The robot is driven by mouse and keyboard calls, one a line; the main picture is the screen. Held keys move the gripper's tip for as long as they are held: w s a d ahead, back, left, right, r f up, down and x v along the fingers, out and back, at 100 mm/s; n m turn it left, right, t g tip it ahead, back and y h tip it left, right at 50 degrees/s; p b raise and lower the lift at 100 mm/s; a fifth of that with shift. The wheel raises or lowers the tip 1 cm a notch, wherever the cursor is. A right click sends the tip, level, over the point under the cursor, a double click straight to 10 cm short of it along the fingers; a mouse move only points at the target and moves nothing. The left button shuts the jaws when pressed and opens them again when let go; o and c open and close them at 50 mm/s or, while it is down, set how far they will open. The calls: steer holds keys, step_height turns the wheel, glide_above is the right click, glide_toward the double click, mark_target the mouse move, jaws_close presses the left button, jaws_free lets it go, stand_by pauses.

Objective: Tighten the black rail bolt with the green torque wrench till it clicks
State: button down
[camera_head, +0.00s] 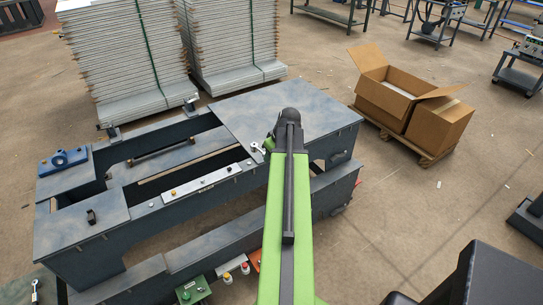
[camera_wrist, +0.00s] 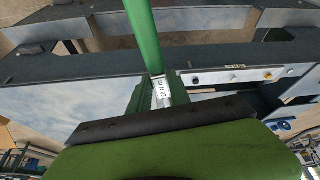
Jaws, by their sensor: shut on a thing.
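My gripper (camera_wrist: 160,92) is shut on the green torque wrench (camera_wrist: 143,40). In the wrist view its green shaft runs from between the jaws to the top edge, with a pale labelled part at the jaws. In the head view a small silver ring end (camera_head: 256,147) shows just left of my gripper; most of the wrench is hidden by my arm. The silver rail (camera_head: 200,185) lies on the dark frame, left of my gripper. The black rail bolt (camera_wrist: 195,80) appears at the rail end nearest my gripper. The wrench looks apart from it.
A yellow bolt (camera_head: 173,192) sits at the rail's other end. A blue block (camera_head: 63,162) is on the frame's far left. Stacked panels (camera_head: 125,50) are behind; an open carton (camera_head: 395,85) is at the right.

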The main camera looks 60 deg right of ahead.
step_height(320, 180, up, 5)
steer(key=p, duration=0.5)
steer(key=shift+r, duration=0.2)
steer(key=shift+f, duration=0.15)
